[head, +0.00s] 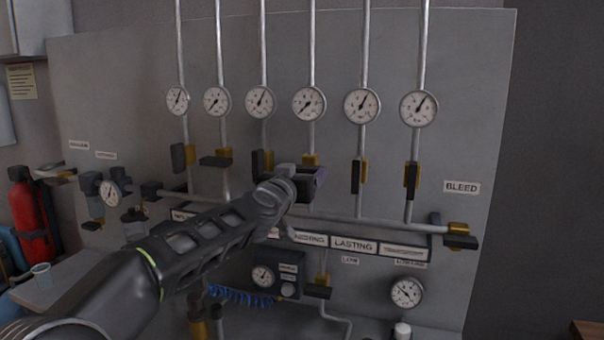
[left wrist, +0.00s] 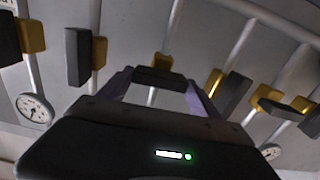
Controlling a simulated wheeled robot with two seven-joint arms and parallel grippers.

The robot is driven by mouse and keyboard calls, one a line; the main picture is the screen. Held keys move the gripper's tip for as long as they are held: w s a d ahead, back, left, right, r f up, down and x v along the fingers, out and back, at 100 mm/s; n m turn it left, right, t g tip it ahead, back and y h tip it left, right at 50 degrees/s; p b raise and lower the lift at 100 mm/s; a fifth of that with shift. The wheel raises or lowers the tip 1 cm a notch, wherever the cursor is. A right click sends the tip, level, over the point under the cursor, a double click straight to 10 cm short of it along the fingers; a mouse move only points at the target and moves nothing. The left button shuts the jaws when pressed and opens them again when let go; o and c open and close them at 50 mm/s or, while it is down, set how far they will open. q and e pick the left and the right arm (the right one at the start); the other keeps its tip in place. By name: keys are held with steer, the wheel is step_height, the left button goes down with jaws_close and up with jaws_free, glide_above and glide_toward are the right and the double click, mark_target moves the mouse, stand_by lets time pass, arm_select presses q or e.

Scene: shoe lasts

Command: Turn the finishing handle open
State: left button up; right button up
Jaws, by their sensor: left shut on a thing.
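The finishing valve is on the fourth pipe from the left, above a label (head: 310,240) whose readable part ends in "NISHING". Its brass body (head: 311,160) shows just above my left gripper (head: 312,178), which mostly covers the handle in the head view. In the left wrist view the dark handle (left wrist: 158,78) sits between the two purple-grey fingers of the left gripper (left wrist: 157,90), with the brass body (left wrist: 163,62) behind it. The left gripper is shut on this handle. The handle's exact angle is hard to tell. My right gripper is in neither view.
Neighbouring valves stand close by: the third handle (head: 258,163) and the lasting handle (head: 356,177) point along their pipes, while the second handle (head: 215,161) lies crosswise. A bleed valve (head: 460,241) is at the right. Gauges (head: 309,103) hang above. A red extinguisher (head: 30,215) stands far left.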

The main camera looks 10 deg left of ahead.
arm_select(q)
steer(key=shift+a+f+n+b, duration=0.1)
steer(key=shift+n+b, duration=0.2)
steer(key=shift+n, duration=4.1)
steer(key=shift+f+n+b, duration=0.1)
steer(key=shift+n+b, duration=0.15)
steer(key=shift+n, duration=4.15)
steer(key=o, duration=1.4)
steer(key=shift+r, duration=0.1)
